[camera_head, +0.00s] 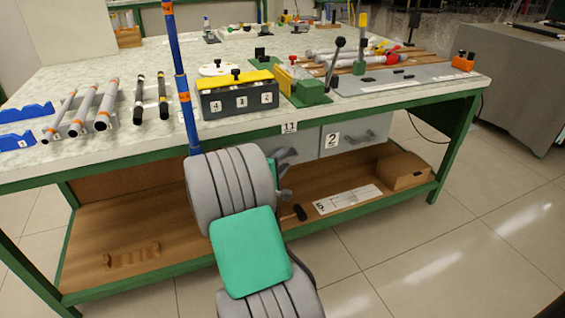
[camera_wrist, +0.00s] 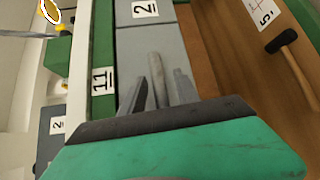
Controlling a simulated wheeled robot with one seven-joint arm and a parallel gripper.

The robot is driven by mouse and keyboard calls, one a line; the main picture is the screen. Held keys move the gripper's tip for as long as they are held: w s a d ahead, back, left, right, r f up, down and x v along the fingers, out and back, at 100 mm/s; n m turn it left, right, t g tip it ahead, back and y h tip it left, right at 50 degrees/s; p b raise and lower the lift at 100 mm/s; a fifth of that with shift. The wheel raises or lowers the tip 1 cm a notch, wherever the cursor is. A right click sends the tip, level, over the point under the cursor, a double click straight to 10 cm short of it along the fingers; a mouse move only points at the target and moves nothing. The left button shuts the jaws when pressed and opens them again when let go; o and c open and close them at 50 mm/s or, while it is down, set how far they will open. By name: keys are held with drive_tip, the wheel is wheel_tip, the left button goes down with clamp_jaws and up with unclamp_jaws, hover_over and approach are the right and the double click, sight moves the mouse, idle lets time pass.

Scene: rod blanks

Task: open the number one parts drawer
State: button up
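The number one drawer (camera_head: 305,146) is a grey front under the bench top, left of the drawer labelled 2 (camera_head: 340,140). My arm hides much of it, and I cannot see its number. Its face also shows in the wrist view (camera_wrist: 185,50), beside the drawer labelled 2 (camera_wrist: 145,10). My gripper (camera_head: 284,173) is at this front. In the wrist view its two fingers (camera_wrist: 158,88) stand apart, with what looks like a grey handle bar (camera_wrist: 156,75) between them. I cannot tell whether they touch it. The drawer fronts look flush and shut.
The green-framed bench (camera_head: 400,98) carries rods, a yellow-topped box (camera_head: 238,97) and fixtures above the drawers. The wooden lower shelf (camera_head: 150,245) holds a dark-headed hammer (camera_head: 299,212), a label marked 5 (camera_head: 347,199) and a brown box (camera_head: 403,171). The floor in front is clear.

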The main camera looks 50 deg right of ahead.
drive_tip(key=shift+c, duration=0.4)
clamp_jaws()
idle(0.9)
